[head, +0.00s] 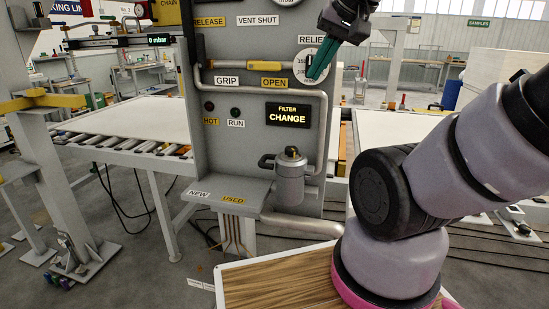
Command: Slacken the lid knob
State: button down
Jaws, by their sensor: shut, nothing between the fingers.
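The filter canister (289,188) is a grey metal cylinder on the panel's lower front. Its lid carries a small dark knob (292,152) on top, with a black handle (266,161) at the left side. My gripper (314,74) has green fingers that are shut and empty. It is well above and a little right of the knob, apart from it. In the picture it overlaps the round relief dial (305,62) and partly hides it. I cannot tell whether it touches the dial.
A grey pipe (325,130) runs down the panel right of the canister. A sign reading FILTER CHANGE (287,115) is above it. A shelf (222,196) marked NEW and USED juts out at left. A wooden-topped board (270,282) lies in front.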

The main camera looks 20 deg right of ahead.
aim_at(291, 151)
jog(key=k+j+z, duration=0.25)
jog(key=z, duration=0.2)
jog(key=k+j+z, duration=0.15)
jog(key=k+z, duration=0.2)
jog(key=z, duration=0.15)
